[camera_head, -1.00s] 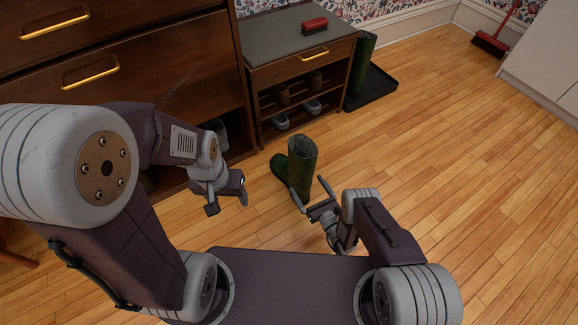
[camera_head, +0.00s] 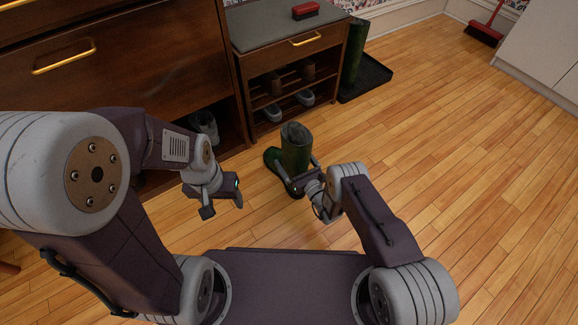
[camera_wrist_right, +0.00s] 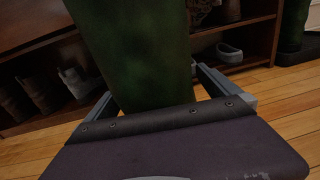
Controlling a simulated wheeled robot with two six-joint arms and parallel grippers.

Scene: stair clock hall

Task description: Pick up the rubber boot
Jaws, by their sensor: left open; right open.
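The green rubber boot (camera_head: 296,148) stands upright on the wooden floor in the head view, its toe pointing left. Its shaft (camera_wrist_right: 140,50) fills the middle of the right wrist view. My right gripper (camera_head: 297,176) is open, its two fingers on either side of the boot's shaft. In the right wrist view the fingers reach forward to the left and right of the shaft; I cannot tell whether they touch it. My left gripper (camera_head: 224,200) is open and empty above the floor, left of the boot.
A shoe bench (camera_head: 292,45) with a red brush (camera_head: 305,10) on top and shoes on its shelves stands behind the boot. Another green boot (camera_head: 353,55) stands on a black tray (camera_head: 366,78). A dark drawer cabinet (camera_head: 130,75) is at left.

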